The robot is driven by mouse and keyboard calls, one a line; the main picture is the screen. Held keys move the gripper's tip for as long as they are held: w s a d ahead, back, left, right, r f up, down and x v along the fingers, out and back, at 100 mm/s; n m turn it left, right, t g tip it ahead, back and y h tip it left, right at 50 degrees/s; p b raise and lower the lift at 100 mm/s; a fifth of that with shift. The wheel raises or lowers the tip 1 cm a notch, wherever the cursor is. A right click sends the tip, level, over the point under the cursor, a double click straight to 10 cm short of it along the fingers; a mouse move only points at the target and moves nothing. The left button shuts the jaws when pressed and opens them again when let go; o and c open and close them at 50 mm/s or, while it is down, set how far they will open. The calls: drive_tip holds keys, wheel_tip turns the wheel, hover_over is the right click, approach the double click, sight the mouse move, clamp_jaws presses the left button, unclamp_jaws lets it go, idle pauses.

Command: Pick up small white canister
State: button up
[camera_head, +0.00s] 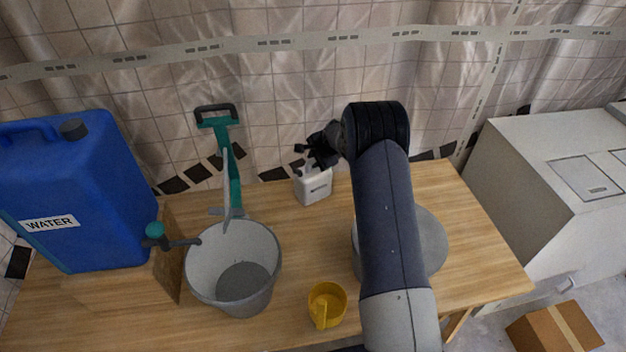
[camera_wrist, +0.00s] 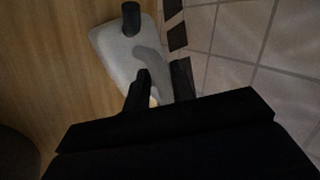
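My gripper (camera_head: 308,160) is at the canister's top in the head view. In the wrist view my gripper (camera_wrist: 163,72) has its two black fingers apart, with the canister's grey handle part (camera_wrist: 152,62) at or between the tips. Whether either finger touches it I cannot tell.
A grey bucket (camera_head: 205,270), a yellow mug (camera_head: 327,305) and a blue water container (camera_head: 75,200) stand left and front. A round grey vessel (camera_head: 432,243) is partly behind my arm. Tiled wall (camera_head: 270,100) lies close behind.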

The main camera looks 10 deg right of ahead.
drive_tip(key=shift+x, duration=0.9)
drive_tip(key=shift+c, duration=0.3)
clamp_jaws()
drive_tip(key=shift+r, duration=0.1)
drive_tip(key=shift+r, duration=0.1)
